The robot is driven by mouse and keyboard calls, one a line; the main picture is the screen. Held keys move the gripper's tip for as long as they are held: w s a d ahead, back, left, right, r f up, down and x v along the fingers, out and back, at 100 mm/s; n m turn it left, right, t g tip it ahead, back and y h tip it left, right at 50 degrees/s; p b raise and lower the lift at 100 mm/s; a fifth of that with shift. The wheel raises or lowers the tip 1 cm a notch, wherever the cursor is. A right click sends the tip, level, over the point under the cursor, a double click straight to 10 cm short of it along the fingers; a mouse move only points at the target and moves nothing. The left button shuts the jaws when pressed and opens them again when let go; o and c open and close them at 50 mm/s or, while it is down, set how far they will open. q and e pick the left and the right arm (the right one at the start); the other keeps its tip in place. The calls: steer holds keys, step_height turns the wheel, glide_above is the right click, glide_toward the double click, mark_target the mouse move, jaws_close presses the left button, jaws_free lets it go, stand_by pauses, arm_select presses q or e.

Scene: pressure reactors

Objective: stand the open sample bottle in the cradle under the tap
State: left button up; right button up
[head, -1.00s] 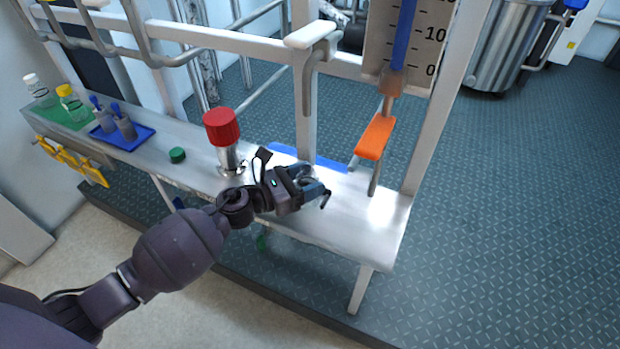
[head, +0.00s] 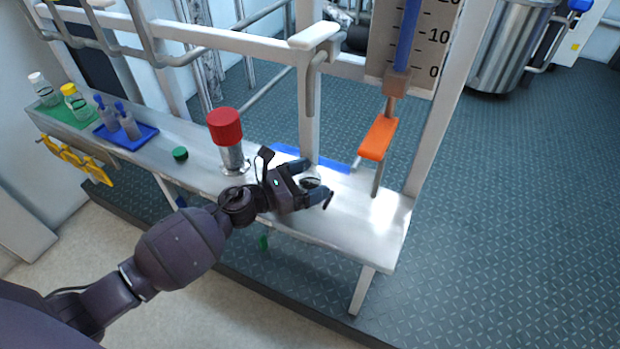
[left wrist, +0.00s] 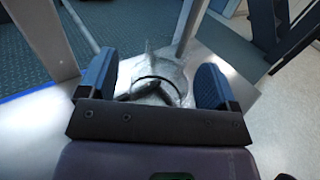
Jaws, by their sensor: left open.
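My left gripper (head: 314,183) is open over the right part of the steel bench. A clear, round-mouthed vessel, which looks like the open sample bottle (head: 311,183), stands between its fingers. In the left wrist view the bottle (left wrist: 158,82) shows from above between the two blue finger pads, with a gap on each side. The cradle is not clearly seen around its base. A grey spout (head: 311,90) under a white handle hangs behind the gripper. An orange-handled valve (head: 379,138) with a pipe below it is to the right. My right gripper is not in view.
A green cap (head: 180,154) lies on the bench (head: 370,235). A red-topped steel fitting (head: 226,135) stands close left of my gripper. Farther left are a blue tray (head: 138,140) with bottles and a green mat (head: 80,116) with capped bottles. White frame posts rise behind.

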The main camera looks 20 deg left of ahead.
arm_select(q)
steer(key=v, duration=1.2)
steer(key=s+f+m+g+y, duration=0.1)
steer(key=s+f+m+y, duration=0.1)
steer(key=s+m, duration=0.7)
steer(key=s+d+f+m+g+y, duration=0.1)
steer(key=s+f+m+y, duration=0.2)
steer(key=s+m, duration=0.6)
steer(key=s+f+m+g+y, duration=0.1)
steer(key=s+f+m+y, duration=0.1)
steer(key=s+m+y, duration=0.4)
steer(key=shift+s+d+f+m+g, duration=0.25)
steer(key=shift+s+m+g, duration=0.15)
steer(key=shift+s+m, duration=2.3)
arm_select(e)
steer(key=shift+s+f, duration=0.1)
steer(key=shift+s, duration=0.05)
arm_select(q)
steer(key=shift+w+m, duration=0.6)
steer(key=shift+m, duration=0.1)
